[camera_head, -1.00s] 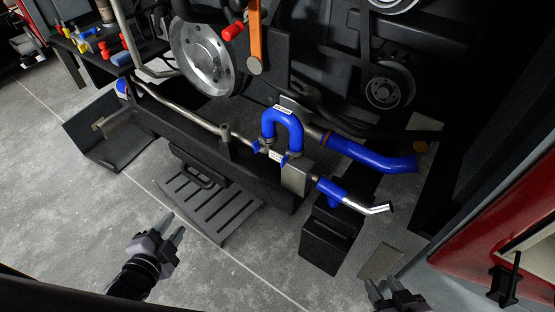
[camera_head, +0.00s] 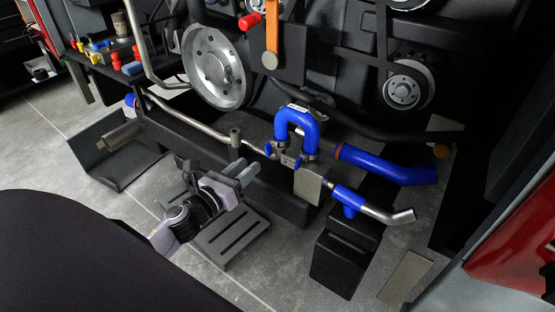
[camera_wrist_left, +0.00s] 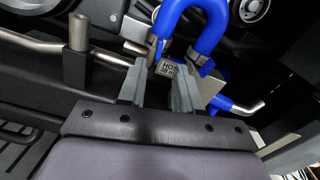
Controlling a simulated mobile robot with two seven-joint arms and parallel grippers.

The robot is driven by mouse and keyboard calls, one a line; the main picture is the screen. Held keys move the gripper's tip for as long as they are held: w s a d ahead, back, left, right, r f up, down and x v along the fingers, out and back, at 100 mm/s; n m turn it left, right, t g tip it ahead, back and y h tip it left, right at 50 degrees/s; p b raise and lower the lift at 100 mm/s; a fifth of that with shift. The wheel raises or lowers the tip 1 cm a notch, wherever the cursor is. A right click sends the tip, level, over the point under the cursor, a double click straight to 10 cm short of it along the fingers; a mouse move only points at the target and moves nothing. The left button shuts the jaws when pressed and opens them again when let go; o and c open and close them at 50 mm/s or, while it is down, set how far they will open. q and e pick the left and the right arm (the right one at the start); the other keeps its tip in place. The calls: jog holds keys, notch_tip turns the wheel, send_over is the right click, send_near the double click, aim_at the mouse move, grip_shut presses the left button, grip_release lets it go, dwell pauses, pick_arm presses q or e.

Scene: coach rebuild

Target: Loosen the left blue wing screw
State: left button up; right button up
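The blue U-shaped hose (camera_head: 296,118) stands on a metal fitting, its ends held by clamps. The left blue wing screw (camera_head: 269,150) shows at the hose's left foot, and another blue wing screw (camera_head: 297,163) at its right foot. My left gripper (camera_head: 246,171) is open and empty, just left of and nearer than the left wing screw, apart from it. In the left wrist view the open fingers (camera_wrist_left: 158,84) point toward the hose (camera_wrist_left: 190,20) and its labelled fitting (camera_wrist_left: 168,68). My right gripper is out of view.
A metal pipe (camera_head: 190,124) with an upright stub (camera_head: 235,137) runs left of the hose. A blue hose (camera_head: 390,168) and a blue-sleeved metal pipe (camera_head: 385,213) lie to the right. A slotted black plate (camera_head: 234,243) lies on the floor below.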

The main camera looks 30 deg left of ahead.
aim_at(266, 151)
pick_arm(q)
jog(key=shift+w+d, duration=0.15)
jog(key=shift+w, duration=1.6)
jog(key=shift+w+d, duration=0.1)
jog(key=shift+w, duration=1.6)
grip_shut()
